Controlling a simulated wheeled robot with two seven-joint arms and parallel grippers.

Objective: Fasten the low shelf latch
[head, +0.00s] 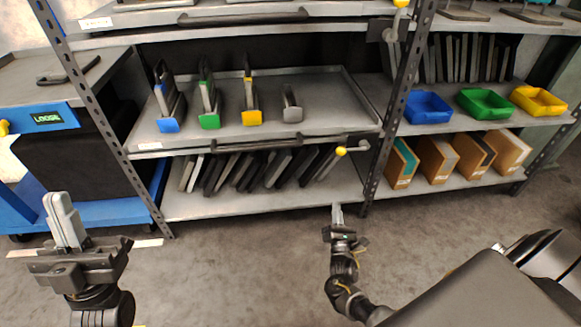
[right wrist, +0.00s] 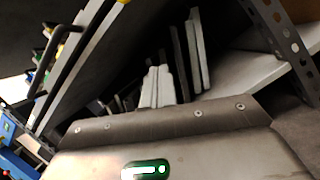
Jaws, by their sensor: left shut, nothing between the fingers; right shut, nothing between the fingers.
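The low shelf latch (head: 358,147) is at the right end of the low pull-out tray's front edge, by the upright post. Its arm lies nearly level and ends at the left in a yellow knob (head: 340,151). My right gripper (head: 337,209) is shut and empty, below the knob and apart from it, in front of the bottom shelf. Its closed fingers also show in the right wrist view (right wrist: 156,86), with a bit of yellow at the top edge. My left gripper (head: 61,216) is shut and empty, far left of the latch, over the floor.
The low tray (head: 315,85) holds several dies with blue, green, yellow and grey ends. A handle bar (head: 240,145) runs along its front. A perforated post (head: 399,100) stands right of the latch. Another latch knob (head: 401,3) is above. A blue cart (head: 60,120) stands left.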

